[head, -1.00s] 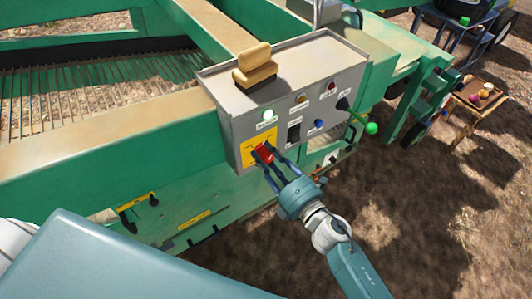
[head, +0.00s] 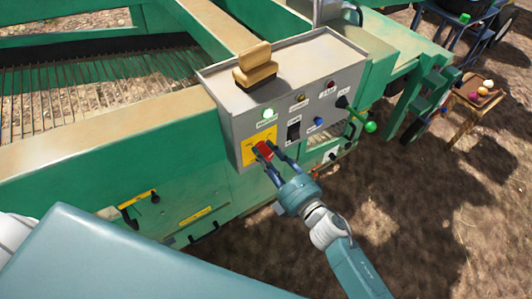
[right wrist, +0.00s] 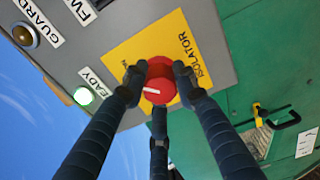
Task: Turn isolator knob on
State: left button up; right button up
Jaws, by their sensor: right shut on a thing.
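The isolator knob (head: 264,150) is red and sits on a yellow plate (head: 250,157) at the lower left of the grey control box (head: 228,114). In the right wrist view the round red knob (right wrist: 159,78) shows a white pointer line, and the yellow plate (right wrist: 140,46) reads ISOLATOR. My right gripper (head: 268,156) is shut on the knob, its dark fingers around the sides in the right wrist view (right wrist: 158,88). A green lamp (head: 268,114) is lit above the plate; it also shows in the right wrist view (right wrist: 84,96). My left gripper is not in view.
The box also carries a black switch (head: 293,131), a blue button (head: 319,121), a red button (head: 330,84) and a lever with a green ball (head: 370,126). A brush (head: 255,65) lies on top. A wooden table (head: 475,103) stands at right.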

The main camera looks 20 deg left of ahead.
jog(key=shift+f, duration=0.1)
jog(key=o, duration=1.1)
jog(key=shift+o, duration=0.2)
jog(key=shift+d, duration=0.1)
jog(key=v, duration=1.2)
